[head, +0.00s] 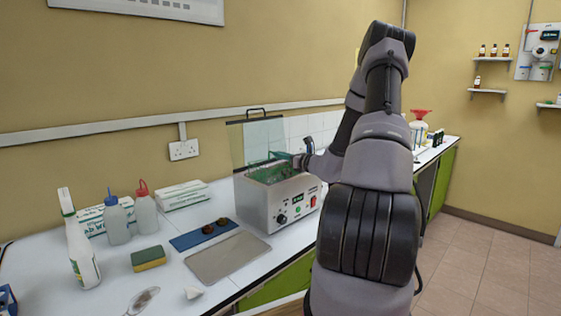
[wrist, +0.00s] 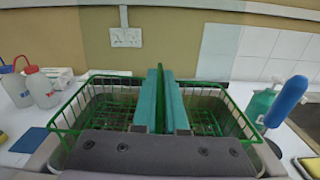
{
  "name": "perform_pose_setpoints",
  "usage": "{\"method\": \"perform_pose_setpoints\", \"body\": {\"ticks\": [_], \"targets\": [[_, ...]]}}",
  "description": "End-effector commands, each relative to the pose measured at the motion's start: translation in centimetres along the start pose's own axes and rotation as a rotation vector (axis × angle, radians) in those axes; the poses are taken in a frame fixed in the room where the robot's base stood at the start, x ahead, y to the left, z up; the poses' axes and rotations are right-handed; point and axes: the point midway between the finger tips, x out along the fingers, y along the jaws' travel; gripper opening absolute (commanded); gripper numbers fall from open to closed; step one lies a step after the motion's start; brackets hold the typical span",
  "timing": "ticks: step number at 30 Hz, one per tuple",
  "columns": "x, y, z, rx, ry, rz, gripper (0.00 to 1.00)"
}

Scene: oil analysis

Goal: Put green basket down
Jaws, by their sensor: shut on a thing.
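The green wire basket (wrist: 102,92) sits in or just over the open top of the metal bath (head: 268,206), with its rim around the bath opening. Whether it rests on the bath floor cannot be told. In the wrist view, my gripper (wrist: 160,100) has its teal fingers shut on the basket's green middle handle. In the head view, my gripper (head: 290,158) is at the top of the bath, and my arm hides the area to its right. The bath's clear lid (head: 262,138) stands raised behind it.
A blue mat (head: 203,236), a grey tray (head: 227,257) and a sponge (head: 148,258) lie left of the bath. Spray and wash bottles (head: 118,220) stand further left. The wall (head: 120,100) is close behind. Some white bench top is free at the front left.

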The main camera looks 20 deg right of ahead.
Motion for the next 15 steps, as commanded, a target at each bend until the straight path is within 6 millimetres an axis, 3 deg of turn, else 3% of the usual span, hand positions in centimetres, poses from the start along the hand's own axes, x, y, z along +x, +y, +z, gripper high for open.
{"method": "perform_pose_setpoints", "body": {"ticks": [3, 15], "targets": [[0.0, -0.1, -1.4, 0.002, -0.001, -0.001, 0.0], [0.0, -0.1, -1.8, -0.001, -0.002, 0.0, 0.0]]}}
